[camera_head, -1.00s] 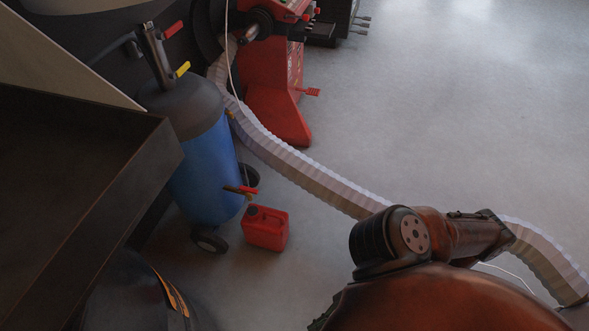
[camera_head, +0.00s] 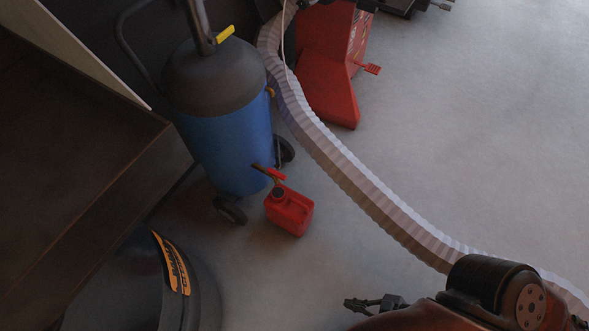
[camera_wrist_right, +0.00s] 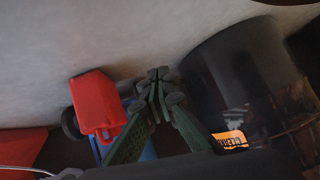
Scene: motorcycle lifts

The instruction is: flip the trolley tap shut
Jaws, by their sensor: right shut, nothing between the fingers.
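The trolley is a blue tank (camera_head: 228,150) with a dark grey dome, on black wheels. Its tap (camera_head: 262,169) sticks out low on the tank's right side, with a red lever (camera_head: 275,174) at its outer end, just above a red canister. My right gripper (camera_head: 354,305) is in the head view at the bottom, right of and nearer than the canister, clear of the tap. In the right wrist view its green-grey fingers (camera_wrist_right: 156,84) are shut with nothing between them. I cannot make out the tap in that view. My left gripper is not in view.
The red canister (camera_head: 289,211) stands on the floor by the tank; it also shows in the wrist view (camera_wrist_right: 96,102). A dark tray (camera_head: 150,160) and black drum (camera_head: 125,290) are at left. A ribbed hose (camera_head: 370,200) crosses behind. Floor between canister and gripper is clear.

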